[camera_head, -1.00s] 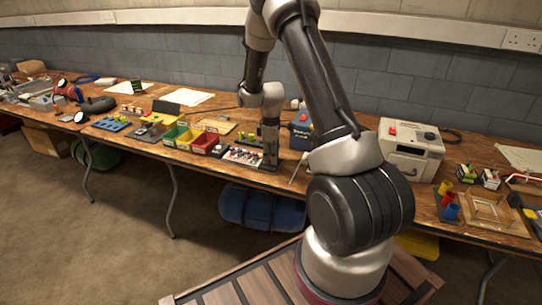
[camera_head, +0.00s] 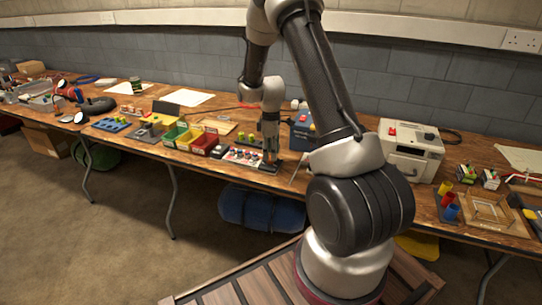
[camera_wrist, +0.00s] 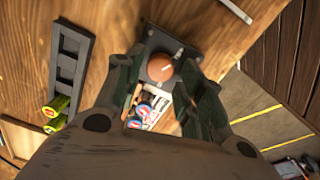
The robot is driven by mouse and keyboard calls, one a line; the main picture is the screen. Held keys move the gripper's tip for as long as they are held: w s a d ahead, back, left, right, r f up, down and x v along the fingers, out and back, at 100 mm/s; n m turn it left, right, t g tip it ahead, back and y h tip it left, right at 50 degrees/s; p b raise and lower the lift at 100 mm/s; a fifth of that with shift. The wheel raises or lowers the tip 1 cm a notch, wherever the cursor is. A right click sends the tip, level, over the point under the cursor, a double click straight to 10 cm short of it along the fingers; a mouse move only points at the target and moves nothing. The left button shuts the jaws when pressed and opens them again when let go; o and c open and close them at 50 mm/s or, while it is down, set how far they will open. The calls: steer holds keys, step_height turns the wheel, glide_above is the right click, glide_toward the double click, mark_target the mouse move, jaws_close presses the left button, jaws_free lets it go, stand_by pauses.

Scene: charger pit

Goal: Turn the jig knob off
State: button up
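The jig knob (camera_wrist: 159,68) is a round, copper-orange knob on a dark square plate (camera_wrist: 187,52) in the wrist view. A short pale mark shows on its top. My gripper (camera_wrist: 162,66) is open, with one dark finger on each side of the knob; I cannot tell whether either touches it. In the head view my gripper (camera_head: 269,158) points down near the table's front edge, and its fingers largely hide the jig.
A white-topped tray with small items (camera_head: 241,154) lies left of my gripper, with red (camera_head: 204,144) and green bins beyond. A blue box (camera_head: 301,132) stands behind right. In the wrist view a grey slotted holder (camera_wrist: 70,60) and green cylinders (camera_wrist: 56,108) lie left.

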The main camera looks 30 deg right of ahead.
step_height(320, 180, up, 10)
stand_by(0.3)
steer(key=shift+f, duration=0.1)
stand_by(0.3)
steer(key=s+a+r+m+t, duration=0.1)
steer(key=s+a+r+m, duration=0.1)
steer(key=s+r, duration=0.5)
steer(key=s+a+r+m+t, duration=0.2)
steer(key=s+r, duration=0.5)
steer(key=s, duration=0.6)
steer(key=s+a+r+m+t, duration=0.1)
steer(key=s+a+r+m, duration=0.2)
steer(key=s+r+m, duration=0.3)
steer(key=shift+s+a+r, duration=0.2)
steer(key=shift+s+r, duration=0.25)
steer(key=shift+s, duration=2)
